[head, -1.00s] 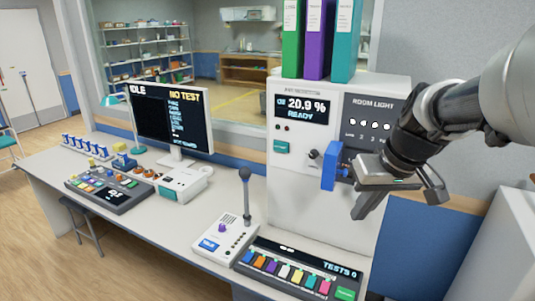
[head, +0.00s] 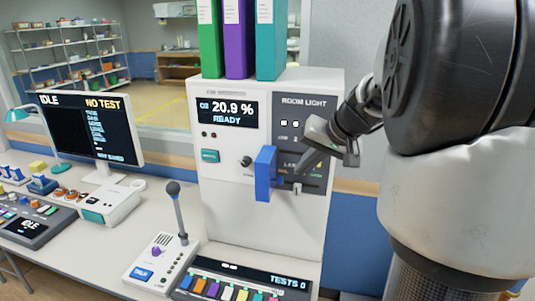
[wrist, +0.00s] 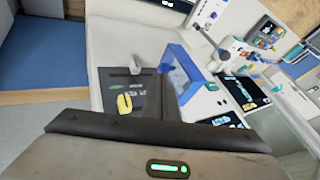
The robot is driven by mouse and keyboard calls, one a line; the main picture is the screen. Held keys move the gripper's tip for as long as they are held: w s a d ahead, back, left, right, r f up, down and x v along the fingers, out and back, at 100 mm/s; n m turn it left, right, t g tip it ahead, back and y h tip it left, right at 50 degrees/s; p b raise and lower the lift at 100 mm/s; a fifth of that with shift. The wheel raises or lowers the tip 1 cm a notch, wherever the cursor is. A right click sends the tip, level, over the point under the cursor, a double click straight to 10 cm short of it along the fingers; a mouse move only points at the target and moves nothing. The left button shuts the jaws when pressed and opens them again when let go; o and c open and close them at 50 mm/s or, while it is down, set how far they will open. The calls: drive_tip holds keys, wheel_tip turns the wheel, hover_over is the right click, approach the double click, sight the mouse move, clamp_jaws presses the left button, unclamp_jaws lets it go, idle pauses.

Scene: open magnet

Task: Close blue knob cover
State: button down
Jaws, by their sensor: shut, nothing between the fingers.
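The blue knob cover (head: 265,173) stands out from the front of the white wall unit, at the left edge of the dark panel, swung open. In the wrist view the cover (wrist: 183,66) shows as a blue frame with a paler see-through middle. My gripper (head: 303,166) is shut and empty, just right of the cover in front of the dark panel; whether it touches the cover I cannot tell. In the wrist view my gripper's dark finger (wrist: 166,95) points toward the cover. A yellow knob (wrist: 125,103) shows on the dark panel beside the finger.
The white unit (head: 225,180) carries a display reading 20.9 % and binders on top. A microphone (head: 177,200) and a tests keypad (head: 235,282) are on the desk below. A monitor (head: 95,130) stands at left. My arm fills the right side.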

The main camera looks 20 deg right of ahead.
sight(271, 181)
drive_tip(key=w+a+f, duration=0.2)
drive_tip(key=w+a+f+p, duration=0.1)
drive_tip(key=w+a+f, duration=0.1)
drive_tip(key=w, duration=0.1)
drive_tip(key=shift+a+p, duration=0.25)
drive_tip(key=shift+p, duration=0.05)
drive_tip(key=shift+a, duration=0.15)
